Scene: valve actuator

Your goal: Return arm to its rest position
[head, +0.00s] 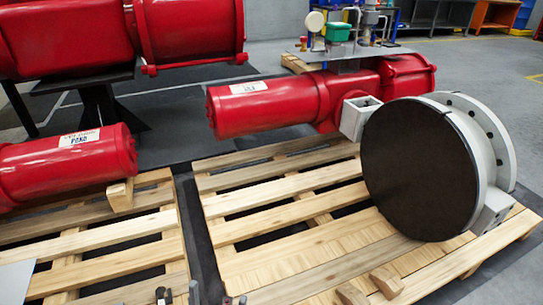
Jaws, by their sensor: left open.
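My left gripper (194,296) shows only as dark fingertip parts at the bottom edge of the head view, left of centre. It is open, with nothing seen between its fingers. The fingertips are low in front of the pallets, and the rest of the gripper is cut off by the frame. The red valve actuator (262,106) lies on a pallet, apart from the gripper. A large round valve with a dark disc face (418,170) and a pale body stands at its right end. My right gripper is not seen.
The wooden pallet (290,235) has loose wood blocks (386,283) at its front. Another pallet (100,243) at the left carries a red cylinder (68,165). A larger red actuator (75,35) rests on a black stand behind. Grey floor is open at the right.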

